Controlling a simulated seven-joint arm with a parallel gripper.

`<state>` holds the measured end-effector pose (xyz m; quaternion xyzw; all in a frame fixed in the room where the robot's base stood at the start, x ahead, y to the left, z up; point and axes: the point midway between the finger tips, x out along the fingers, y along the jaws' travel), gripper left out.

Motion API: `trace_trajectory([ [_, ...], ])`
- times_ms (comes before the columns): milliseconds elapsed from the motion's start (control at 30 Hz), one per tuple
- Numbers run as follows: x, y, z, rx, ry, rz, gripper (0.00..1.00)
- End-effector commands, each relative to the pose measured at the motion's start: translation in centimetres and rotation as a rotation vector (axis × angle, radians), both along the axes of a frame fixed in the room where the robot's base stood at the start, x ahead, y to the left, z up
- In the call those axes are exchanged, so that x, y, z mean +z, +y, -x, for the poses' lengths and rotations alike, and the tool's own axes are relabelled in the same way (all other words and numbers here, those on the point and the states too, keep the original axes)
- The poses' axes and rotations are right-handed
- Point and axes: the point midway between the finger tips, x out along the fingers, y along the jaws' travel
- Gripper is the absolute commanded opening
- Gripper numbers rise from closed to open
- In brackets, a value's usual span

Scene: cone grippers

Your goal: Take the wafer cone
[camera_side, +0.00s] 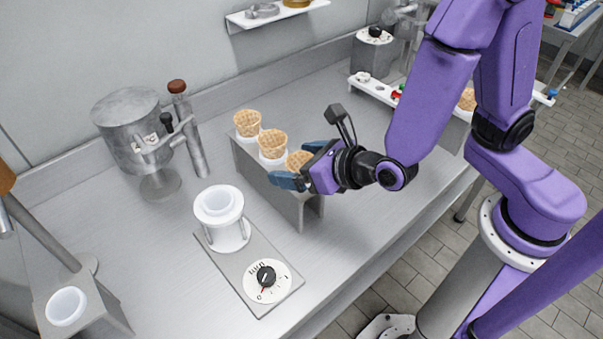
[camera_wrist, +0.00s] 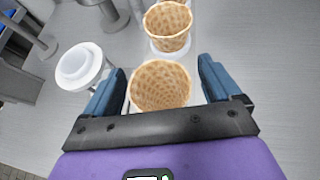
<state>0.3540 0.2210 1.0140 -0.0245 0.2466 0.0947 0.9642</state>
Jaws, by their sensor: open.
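Several tan wafer cones stand in a row in a metal holder (camera_side: 311,211) on the counter. The nearest wafer cone (camera_side: 298,159) is at my gripper (camera_side: 288,163); it also shows in the wrist view (camera_wrist: 160,86), between the two blue fingers of my gripper (camera_wrist: 160,90). The fingers are open, one on each side of the cone, with gaps showing at both sides. A middle cone (camera_side: 272,142) stands behind it, also seen beyond the fingers in the wrist view (camera_wrist: 168,25). A far cone (camera_side: 247,122) stands at the row's back end. The near cone's lower part is hidden.
A white cup-shaped holder (camera_side: 219,217) on a plate with a dial (camera_side: 266,276) stands left of the cones. A metal canister (camera_side: 132,125) is at the back left. A white cup (camera_side: 66,306) sits in a metal stand at the front left. Counter around the cone holder is mostly clear.

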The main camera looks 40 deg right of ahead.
Motion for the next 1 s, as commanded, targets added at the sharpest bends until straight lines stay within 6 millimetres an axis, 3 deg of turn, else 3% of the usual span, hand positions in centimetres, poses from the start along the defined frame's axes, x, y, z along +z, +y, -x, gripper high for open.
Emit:
trace_trajectory([
  [367,-0.50,0.18,-0.91,0.001,0.000,0.000,0.90],
  [500,-0.49,0.18,-0.89,0.001,-0.001,-0.001,0.51],
  [1000,-0.08,0.19,-0.88,0.000,-0.002,-0.003,0.50],
])
